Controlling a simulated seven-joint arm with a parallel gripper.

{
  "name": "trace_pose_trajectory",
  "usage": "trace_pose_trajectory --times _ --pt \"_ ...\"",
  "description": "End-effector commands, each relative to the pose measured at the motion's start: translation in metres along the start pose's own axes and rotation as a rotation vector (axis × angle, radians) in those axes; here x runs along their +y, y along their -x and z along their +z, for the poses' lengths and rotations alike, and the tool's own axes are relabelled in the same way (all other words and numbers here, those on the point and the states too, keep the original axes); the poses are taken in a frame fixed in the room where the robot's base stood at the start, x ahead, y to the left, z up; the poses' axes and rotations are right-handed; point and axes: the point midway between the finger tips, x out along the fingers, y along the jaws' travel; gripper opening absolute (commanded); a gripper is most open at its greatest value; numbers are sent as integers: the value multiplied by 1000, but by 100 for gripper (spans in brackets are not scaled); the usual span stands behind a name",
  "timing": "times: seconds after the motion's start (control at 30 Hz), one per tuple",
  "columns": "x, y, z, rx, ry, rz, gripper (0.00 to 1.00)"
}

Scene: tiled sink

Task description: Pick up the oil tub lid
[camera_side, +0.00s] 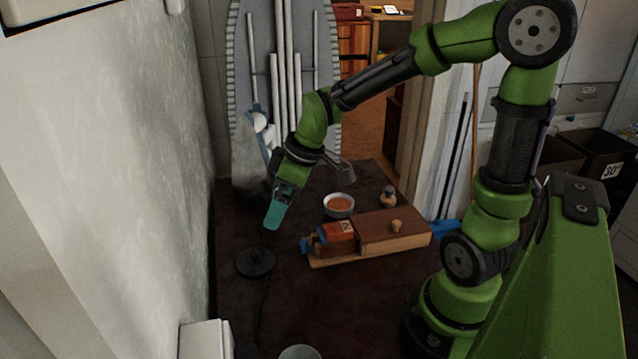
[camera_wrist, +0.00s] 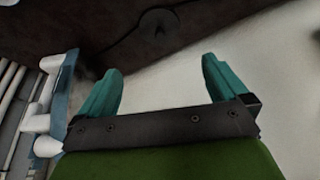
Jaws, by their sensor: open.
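A dark round lid (camera_side: 256,262) with a knob on top lies flat on the dark brown surface, near the white wall. It also shows in the wrist view, small and dim, as a dark disc (camera_wrist: 158,28) at the top middle. My gripper (camera_side: 275,219) hangs above and a little to the right of the lid in the side view, apart from it. In the wrist view, the two teal fingers of my gripper (camera_wrist: 162,65) are spread wide with nothing between them.
A wooden box (camera_side: 392,231) with a knob stands right of the lid, with a small block-like object (camera_side: 338,236) at its left end. A bowl of orange-red contents (camera_side: 339,206) is behind it. The white wall (camera_side: 110,180) rises close on the left. A dark cord passes the lid.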

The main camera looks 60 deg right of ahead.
Motion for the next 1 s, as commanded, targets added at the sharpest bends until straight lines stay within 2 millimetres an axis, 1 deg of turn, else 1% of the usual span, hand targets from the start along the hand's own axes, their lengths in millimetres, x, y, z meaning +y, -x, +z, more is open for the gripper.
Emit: trace_pose_trajectory --times 0.07,0.4,0.5,0.6,0.83,1.0 --pt "-1 -10 1 -5 11 -4 100" --pt "-3 -78 1 -6 9 -8 100" --pt "-2 -95 1 -4 9 -7 100" --pt "-2 -107 1 -4 8 -5 100" --pt "-1 -122 1 -3 8 -3 100" --pt "0 -147 -1 -5 9 -4 100"
